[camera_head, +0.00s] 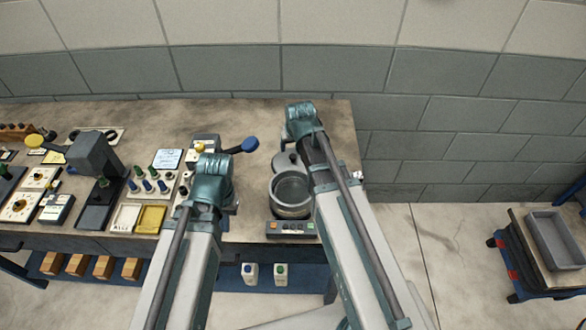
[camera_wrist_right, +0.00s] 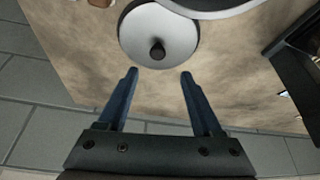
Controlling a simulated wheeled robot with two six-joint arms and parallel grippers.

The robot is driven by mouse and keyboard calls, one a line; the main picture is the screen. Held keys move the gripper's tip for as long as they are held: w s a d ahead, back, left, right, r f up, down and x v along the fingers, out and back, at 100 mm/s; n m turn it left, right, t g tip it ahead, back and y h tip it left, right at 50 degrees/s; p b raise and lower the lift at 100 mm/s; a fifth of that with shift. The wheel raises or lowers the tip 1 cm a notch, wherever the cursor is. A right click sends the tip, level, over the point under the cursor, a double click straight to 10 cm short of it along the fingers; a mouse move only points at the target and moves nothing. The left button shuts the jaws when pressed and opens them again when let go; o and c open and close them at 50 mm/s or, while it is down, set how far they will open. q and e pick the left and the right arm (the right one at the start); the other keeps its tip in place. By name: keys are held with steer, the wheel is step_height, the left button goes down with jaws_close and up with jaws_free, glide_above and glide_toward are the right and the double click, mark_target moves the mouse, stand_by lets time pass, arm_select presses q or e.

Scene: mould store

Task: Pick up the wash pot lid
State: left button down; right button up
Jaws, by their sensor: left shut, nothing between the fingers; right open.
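The wash pot lid is a round pale grey disc with a dark knob, and it lies on the bench behind the pot. It shows in full in the right wrist view (camera_wrist_right: 150,28) and partly behind my right arm in the head view (camera_head: 285,160). My right gripper (camera_wrist_right: 158,74) is open and empty, its two blue fingertips just short of the lid, with the knob roughly centred between them. The metal wash pot (camera_head: 290,192) stands in front of the lid. My left gripper (camera_head: 212,182) is shut and empty over the bench, its fingers mostly hidden by the arm.
The pot stands on a unit with buttons (camera_head: 292,229). A blue-knobbed lever (camera_head: 249,145) sticks out left of the lid. A dark press (camera_head: 94,155) and several small trays fill the left of the bench. Bare bench (camera_head: 336,125) lies to the right, near its edge.

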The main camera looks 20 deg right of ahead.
mark_target(293, 156)
arm_select(q)
steer(key=shift+f+b, duration=0.6)
steer(key=shift+f, duration=0.55)
arm_select(e)
steer(key=shift+x, duration=1.3)
arm_select(q)
steer(key=shift+f, duration=0.1)
arm_select(e)
steer(key=b+x, duration=0.4)
steer(key=shift+s+d+f+b, duration=0.2)
steer(key=shift+d+f+b, duration=0.1)
steer(key=shift+f, duration=0.15)
steer(key=shift+w+f, duration=0.2)
steer(key=shift+f, duration=0.05)
arm_select(q)
step_height(293, 156, down, 5)
steer(key=shift+r, duration=0.1)
arm_select(e)
steer(key=shift+r, duration=0.1)
jaws_close()
